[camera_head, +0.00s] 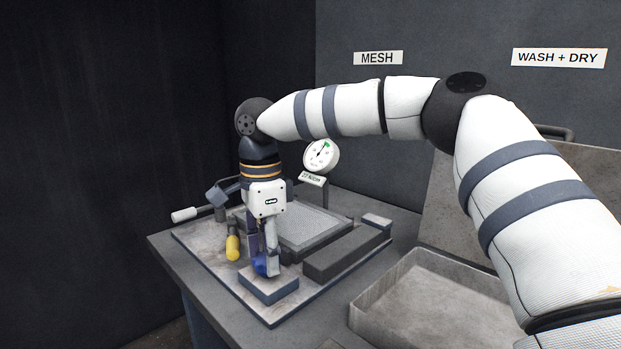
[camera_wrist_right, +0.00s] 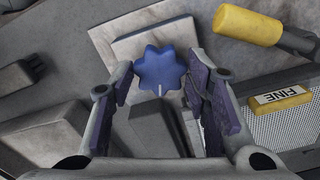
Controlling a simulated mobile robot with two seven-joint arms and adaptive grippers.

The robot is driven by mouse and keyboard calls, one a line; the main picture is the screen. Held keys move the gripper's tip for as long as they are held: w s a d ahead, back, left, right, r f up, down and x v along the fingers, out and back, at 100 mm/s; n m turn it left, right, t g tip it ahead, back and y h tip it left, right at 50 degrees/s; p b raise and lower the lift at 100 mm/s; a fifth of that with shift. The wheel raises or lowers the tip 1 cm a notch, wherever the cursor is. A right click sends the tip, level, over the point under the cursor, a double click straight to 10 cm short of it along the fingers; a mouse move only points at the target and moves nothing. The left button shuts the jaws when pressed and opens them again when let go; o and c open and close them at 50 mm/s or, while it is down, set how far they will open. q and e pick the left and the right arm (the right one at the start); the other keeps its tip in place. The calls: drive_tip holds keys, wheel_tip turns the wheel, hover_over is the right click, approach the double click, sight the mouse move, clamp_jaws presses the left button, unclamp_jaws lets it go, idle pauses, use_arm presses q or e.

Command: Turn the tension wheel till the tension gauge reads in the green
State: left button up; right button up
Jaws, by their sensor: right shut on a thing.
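The tension wheel is a blue lobed knob (camera_head: 262,267) on a low block (camera_head: 268,287) at the table's front. In the right wrist view the knob (camera_wrist_right: 160,69) sits between the two fingertips. My right gripper (camera_head: 265,262) points down from above and is shut on it; in the head view its fingers partly hide the knob. The tension gauge (camera_head: 321,156) is a round white dial on a post behind the mesh. Its needle points up and slightly right, close to the green mark; whether it lies inside the green is too small to tell. My left gripper is not in view.
A yellow handle (camera_head: 233,248) stands just left of my right gripper. A white-ended lever (camera_head: 184,215) juts out at left. The screen mesh (camera_head: 312,229) and a dark bar (camera_head: 345,253) lie behind and right. A grey basin (camera_head: 385,293) stands at right. A FINE tag (camera_wrist_right: 280,97) shows.

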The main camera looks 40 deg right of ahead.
drive_tip(key=o, duration=0.7)
drive_tip(key=shift+r, duration=3)
drive_tip(key=shift+o, duration=1.3)
wheel_tip(320, 180, up, 6)
